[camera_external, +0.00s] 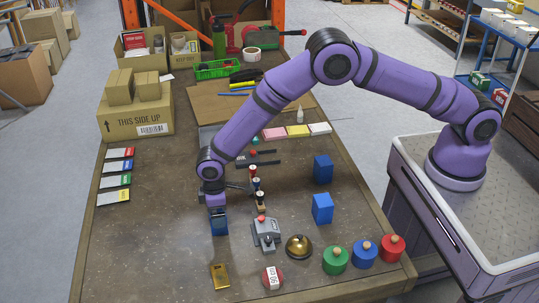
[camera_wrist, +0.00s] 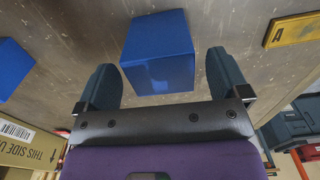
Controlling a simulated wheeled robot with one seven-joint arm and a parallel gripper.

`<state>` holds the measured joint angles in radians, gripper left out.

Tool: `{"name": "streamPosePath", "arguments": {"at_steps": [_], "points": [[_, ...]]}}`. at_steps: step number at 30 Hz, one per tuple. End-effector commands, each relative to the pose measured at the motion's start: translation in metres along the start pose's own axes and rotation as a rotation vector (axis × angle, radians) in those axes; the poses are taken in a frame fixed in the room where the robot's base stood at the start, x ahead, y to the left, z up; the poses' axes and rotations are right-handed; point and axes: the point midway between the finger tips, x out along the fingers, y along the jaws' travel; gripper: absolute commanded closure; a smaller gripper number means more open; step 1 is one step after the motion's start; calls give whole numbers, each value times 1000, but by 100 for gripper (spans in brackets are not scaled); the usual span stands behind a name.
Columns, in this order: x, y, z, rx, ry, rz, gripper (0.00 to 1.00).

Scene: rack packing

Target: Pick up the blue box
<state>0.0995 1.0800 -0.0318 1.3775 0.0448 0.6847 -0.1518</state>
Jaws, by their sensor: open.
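In the wrist view, a blue box (camera_wrist: 157,50) appears between my two dark fingers, partly beyond their tips. My gripper (camera_wrist: 165,62) is open, with a finger at either side of this box; I cannot tell whether they touch it. A second blue box (camera_wrist: 12,66) is cut off at the left edge. In the external view, my gripper (camera_external: 219,222) points down low over the table. Two blue boxes stand to its right, one farther back (camera_external: 322,169) and one nearer (camera_external: 322,208).
Around my gripper are a grey device with a red knob (camera_external: 266,234), a brass bell (camera_external: 299,246), a gold block (camera_external: 220,276) and several stamps (camera_external: 256,187). Green, blue and red weights (camera_external: 364,254) stand front right. A cardboard box (camera_external: 136,119) is behind. The front left table is clear.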

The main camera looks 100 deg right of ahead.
Motion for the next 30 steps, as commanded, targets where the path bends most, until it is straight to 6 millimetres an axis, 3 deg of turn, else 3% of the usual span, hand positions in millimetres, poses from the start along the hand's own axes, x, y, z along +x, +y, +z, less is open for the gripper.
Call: {"name": "streamPosePath", "arguments": {"at_steps": [6, 13, 21, 30], "points": [[28, -1, 0, -1, 0, 0, 6], [30, -1, 0, -1, 1, 0, 6], [30, 0, 0, -1, 0, 0, 64], [26, 0, -1, 0, 2, 0, 64]]}}
